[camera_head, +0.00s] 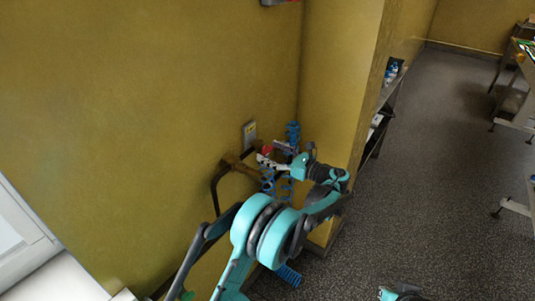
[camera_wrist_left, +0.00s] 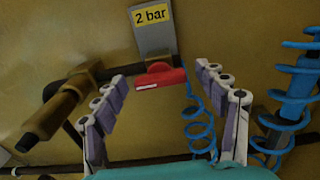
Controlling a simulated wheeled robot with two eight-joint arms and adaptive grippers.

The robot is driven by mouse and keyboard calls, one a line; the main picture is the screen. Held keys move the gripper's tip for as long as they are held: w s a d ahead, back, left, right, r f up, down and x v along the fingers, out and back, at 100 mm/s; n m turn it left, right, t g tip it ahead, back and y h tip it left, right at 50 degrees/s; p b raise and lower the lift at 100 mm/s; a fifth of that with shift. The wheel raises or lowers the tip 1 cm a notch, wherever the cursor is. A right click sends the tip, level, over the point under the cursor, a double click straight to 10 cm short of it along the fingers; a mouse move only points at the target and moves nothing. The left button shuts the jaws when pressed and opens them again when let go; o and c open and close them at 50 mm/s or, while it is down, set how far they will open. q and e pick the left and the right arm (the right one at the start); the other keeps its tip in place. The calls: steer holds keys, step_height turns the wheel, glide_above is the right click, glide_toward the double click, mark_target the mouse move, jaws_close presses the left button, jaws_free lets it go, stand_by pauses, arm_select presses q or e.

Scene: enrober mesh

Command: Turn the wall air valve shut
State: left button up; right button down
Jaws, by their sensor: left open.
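The air valve shows a red handle (camera_wrist_left: 161,76) on a dark pipe fitting in the left wrist view, below a grey plate with a yellow "2 bar" label (camera_wrist_left: 150,15). In the head view the red handle (camera_head: 267,150) is small and partly hidden by my gripper. My left gripper (camera_wrist_left: 163,112) is open, with one finger on either side of the handle's line and the handle just beyond the fingertips. It shows no contact with the handle. The left gripper also shows in the head view (camera_head: 270,160) close to the wall.
A brass-coloured fitting (camera_wrist_left: 70,97) juts out left of the valve. Blue coiled hoses (camera_wrist_left: 292,95) hang at the right, one close to the right finger. A wall corner and a shelf (camera_head: 388,95) stand right of the valve. Open floor (camera_head: 430,180) lies further right.

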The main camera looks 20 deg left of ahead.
arm_select(q)
steer(key=shift+w+a, duration=0.2)
steer(key=shift+a, duration=0.5)
steer(key=c, duration=1.2)
steer(key=shift+o, duration=0.2)
